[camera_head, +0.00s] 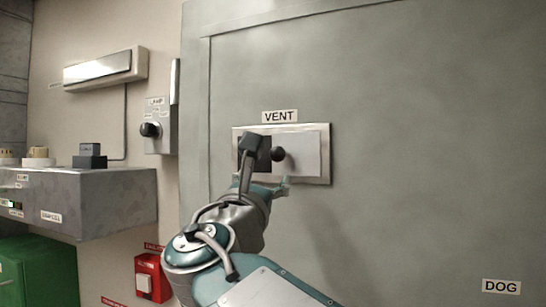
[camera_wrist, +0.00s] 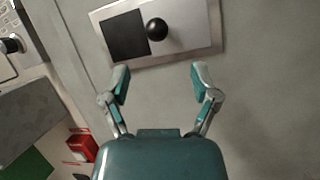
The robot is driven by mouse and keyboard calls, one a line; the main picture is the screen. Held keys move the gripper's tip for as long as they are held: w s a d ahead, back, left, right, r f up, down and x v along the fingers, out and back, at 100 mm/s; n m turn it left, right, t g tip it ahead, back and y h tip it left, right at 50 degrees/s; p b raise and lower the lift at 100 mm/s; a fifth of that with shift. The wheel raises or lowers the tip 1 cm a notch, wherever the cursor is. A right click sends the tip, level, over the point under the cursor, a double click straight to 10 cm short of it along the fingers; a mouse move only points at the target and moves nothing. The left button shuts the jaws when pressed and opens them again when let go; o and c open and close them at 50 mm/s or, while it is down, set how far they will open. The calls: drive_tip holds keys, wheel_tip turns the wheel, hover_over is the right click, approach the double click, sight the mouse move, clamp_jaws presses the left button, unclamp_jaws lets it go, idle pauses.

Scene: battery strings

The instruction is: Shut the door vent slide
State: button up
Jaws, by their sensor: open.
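The vent slide (camera_head: 305,153) is a pale plate with a round dark knob (camera_head: 278,154), set in a metal frame on the grey door under a VENT label (camera_head: 280,116). In the wrist view the slide plate (camera_wrist: 187,28) covers the right part of the frame, and a dark opening (camera_wrist: 125,37) shows on the left. The knob (camera_wrist: 157,29) sits near the plate's left edge. My gripper (camera_wrist: 161,78) is open and empty. Its fingers are below the knob in the wrist view, apart from it. In the head view my gripper partly hides the dark opening.
The grey door (camera_head: 430,120) is bare around the vent, with a DOG label (camera_head: 501,286) at lower right. Left of the door are a lamp switch (camera_head: 151,130), a grey shelf box (camera_head: 80,205), a red box (camera_head: 150,278) and a green case (camera_head: 40,270).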

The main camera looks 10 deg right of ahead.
sight(274, 157)
drive_tip(key=x, duration=1)
drive_tip(key=shift+w, duration=0.15)
drive_tip(key=shift+a+r, duration=0.1)
drive_tip(key=shift+a, duration=0.25)
clamp_jaws()
